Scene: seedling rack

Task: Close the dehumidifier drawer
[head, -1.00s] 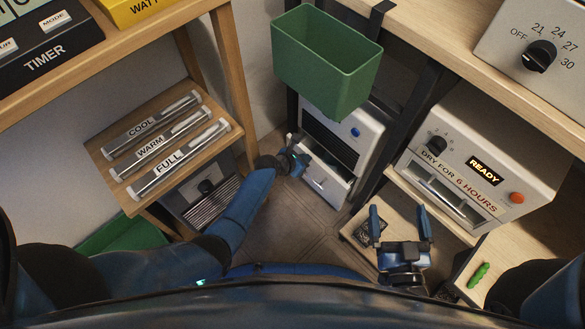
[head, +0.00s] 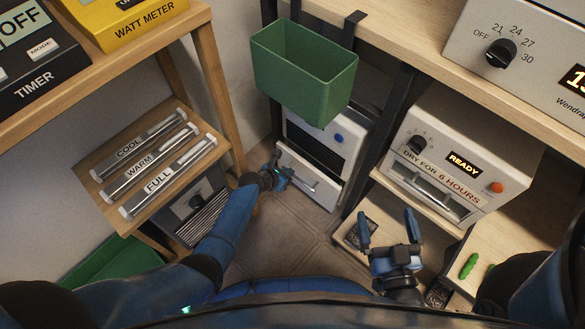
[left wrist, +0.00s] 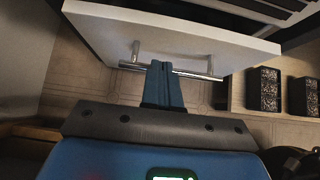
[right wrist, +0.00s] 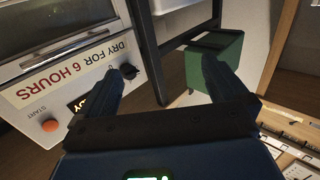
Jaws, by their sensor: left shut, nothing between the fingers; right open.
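The dehumidifier (head: 339,127) is a white box with a dark vent and a blue button, low at the back. Its white drawer front (head: 324,201) has a silver bar handle and stands out below the vent. How far out it is, I cannot tell exactly. My left gripper (head: 284,177) is shut and empty at the drawer front's left part. In the left wrist view the drawer front (left wrist: 190,38) fills the top, and the shut fingers (left wrist: 162,67) overlap the handle (left wrist: 205,76); contact is unclear. My right gripper (head: 388,230) is open and empty, well right of the drawer.
A green bin (head: 300,82) hangs above the dehumidifier. A dark shelf post (head: 378,140) stands right of it. The white READY appliance (head: 455,165) is on a shelf to the right. A wooden rack (head: 150,165) stands left. Floor in front is clear.

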